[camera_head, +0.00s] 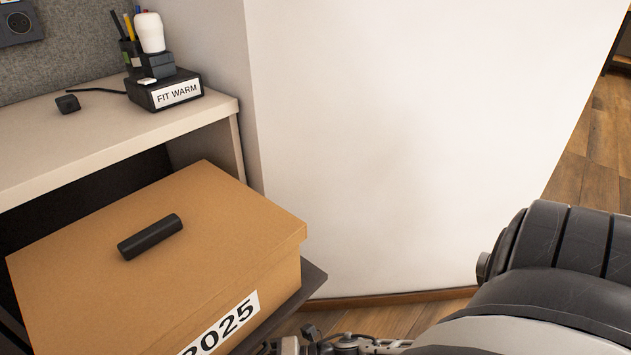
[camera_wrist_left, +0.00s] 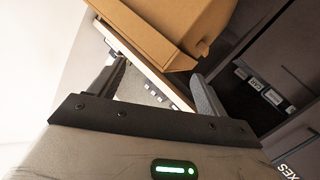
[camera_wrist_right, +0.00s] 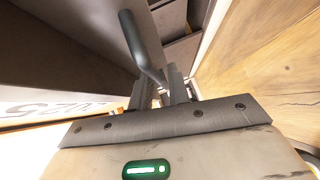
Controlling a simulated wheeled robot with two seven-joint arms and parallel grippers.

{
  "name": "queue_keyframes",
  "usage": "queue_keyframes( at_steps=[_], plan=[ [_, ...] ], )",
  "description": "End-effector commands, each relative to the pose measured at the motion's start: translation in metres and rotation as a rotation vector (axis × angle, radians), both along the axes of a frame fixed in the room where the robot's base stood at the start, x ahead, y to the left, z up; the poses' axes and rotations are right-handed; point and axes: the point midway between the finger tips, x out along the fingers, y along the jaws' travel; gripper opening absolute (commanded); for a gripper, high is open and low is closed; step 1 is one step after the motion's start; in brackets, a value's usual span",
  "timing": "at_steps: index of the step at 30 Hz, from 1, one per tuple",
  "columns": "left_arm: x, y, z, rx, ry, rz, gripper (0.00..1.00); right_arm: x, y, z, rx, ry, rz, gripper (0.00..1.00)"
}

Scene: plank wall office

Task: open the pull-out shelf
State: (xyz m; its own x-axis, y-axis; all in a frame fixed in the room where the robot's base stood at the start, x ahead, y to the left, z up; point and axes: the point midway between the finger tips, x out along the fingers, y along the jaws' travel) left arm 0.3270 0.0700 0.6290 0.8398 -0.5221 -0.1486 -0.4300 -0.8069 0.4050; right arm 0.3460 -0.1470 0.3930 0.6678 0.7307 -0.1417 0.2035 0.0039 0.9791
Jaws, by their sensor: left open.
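The pull-out shelf (camera_head: 312,284) is a dark board at the lower left in the head view. It bears a cardboard box (camera_head: 75,265) marked 2025, and its dark edge shows beyond the box on the right. A dark bar handle (camera_wrist_right: 138,40) shows in the right wrist view. My right gripper (camera_wrist_right: 162,92) has its fingers close together on either side of the handle's near end and seems shut on it. Its tips are largely hidden in the head view. My left gripper (camera_wrist_left: 160,85) is open and empty in its wrist view, below a cardboard box (camera_wrist_left: 185,25).
A black cylinder (camera_head: 150,237) lies on the box. A white panel (camera_head: 400,130) stands to the right. Wooden floor (camera_head: 590,150) lies clear beyond it.

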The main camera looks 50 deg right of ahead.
Motion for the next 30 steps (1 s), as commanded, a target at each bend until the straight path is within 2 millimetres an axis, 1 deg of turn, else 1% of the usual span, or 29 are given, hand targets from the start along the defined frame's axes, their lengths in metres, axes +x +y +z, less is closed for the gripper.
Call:
queue_keyframes(
  at_steps=[2, 5, 12, 18, 21, 24, 30],
  plan=[
    [0.0, 0.001, 0.004, 0.012, -0.002, 0.002, 0.76, -0.009, -0.01, 0.003, -0.004, 0.003, -0.001, 0.18],
    [0.001, 0.002, 0.003, 0.039, 0.0, 0.005, 0.76, -0.024, -0.026, 0.007, -0.005, 0.005, -0.001, 0.18],
    [0.0, 0.005, -0.005, 0.117, 0.015, 0.007, 0.76, -0.063, -0.07, 0.015, -0.005, 0.003, -0.001, 0.18],
    [-0.002, 0.008, -0.01, 0.158, 0.027, 0.007, 0.76, -0.087, -0.098, 0.02, -0.005, 0.001, -0.002, 0.18],
    [-0.002, 0.008, -0.011, 0.168, 0.029, 0.008, 0.76, -0.095, -0.106, 0.021, -0.005, 0.0, -0.001, 0.18],
    [-0.003, 0.009, -0.013, 0.176, 0.031, 0.009, 0.76, -0.098, -0.11, 0.022, -0.004, -0.001, -0.002, 0.18],
    [-0.003, 0.009, -0.016, 0.179, 0.039, 0.009, 0.76, -0.1, -0.112, 0.022, -0.003, -0.002, -0.002, 0.18]
  ],
)
